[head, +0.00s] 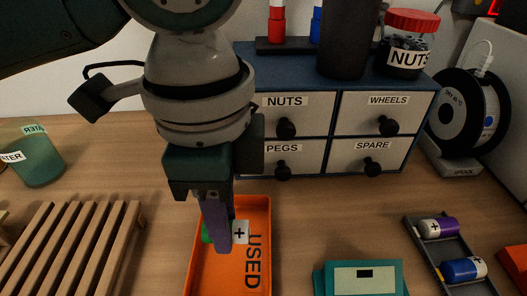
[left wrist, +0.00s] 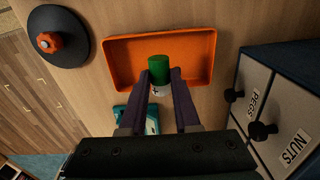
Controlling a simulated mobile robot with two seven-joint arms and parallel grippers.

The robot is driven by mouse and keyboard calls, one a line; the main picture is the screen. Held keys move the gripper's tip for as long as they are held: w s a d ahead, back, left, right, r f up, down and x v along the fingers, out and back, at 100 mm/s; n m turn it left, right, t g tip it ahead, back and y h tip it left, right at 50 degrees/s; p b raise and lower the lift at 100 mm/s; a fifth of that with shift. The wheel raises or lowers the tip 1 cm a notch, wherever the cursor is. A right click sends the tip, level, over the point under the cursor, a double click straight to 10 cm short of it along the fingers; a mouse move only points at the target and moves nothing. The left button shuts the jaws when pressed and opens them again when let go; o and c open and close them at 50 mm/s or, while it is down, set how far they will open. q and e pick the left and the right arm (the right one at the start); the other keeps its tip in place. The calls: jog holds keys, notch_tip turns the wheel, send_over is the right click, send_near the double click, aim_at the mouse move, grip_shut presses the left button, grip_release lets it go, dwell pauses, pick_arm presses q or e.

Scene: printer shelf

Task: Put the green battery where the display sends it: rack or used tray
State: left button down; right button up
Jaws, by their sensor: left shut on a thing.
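My left gripper (head: 222,240) is shut on the green battery (head: 206,232), whose white end with a plus sign shows beside the finger. In the left wrist view the battery (left wrist: 159,68) sits between both fingertips (left wrist: 161,78). It is over the orange used tray (head: 259,215), marked "USED"; the tray (left wrist: 204,62) looks empty otherwise. I cannot tell whether the battery touches the tray floor. The grey rack (head: 458,287) at the right holds a purple battery (head: 440,228) and a blue battery (head: 464,270). The teal display (head: 360,280) shows a small dark block, its meaning unreadable. My right gripper is out of view.
A slatted wooden stand (head: 70,250) is left of the tray, with a green cup (head: 38,160) behind it. A labelled drawer cabinet (head: 340,135) stands behind the tray. A spool (head: 460,115) stands at the back right.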

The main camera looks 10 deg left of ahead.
aim_at(232, 260)
pick_arm(q)
notch_tip(232, 260, down, 4)
jog(key=shift+f+b, duration=0.25)
jog(key=shift+b, duration=0.25)
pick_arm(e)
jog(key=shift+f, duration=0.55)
pick_arm(q)
jog(key=shift+f, duration=0.25)
jog(key=shift+f, duration=0.1)
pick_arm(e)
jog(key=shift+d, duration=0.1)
pick_arm(q)
jog(key=shift+f, duration=0.25)
jog(key=c, duration=0.6)
grip_release()
jog(key=shift+c, duration=0.2)
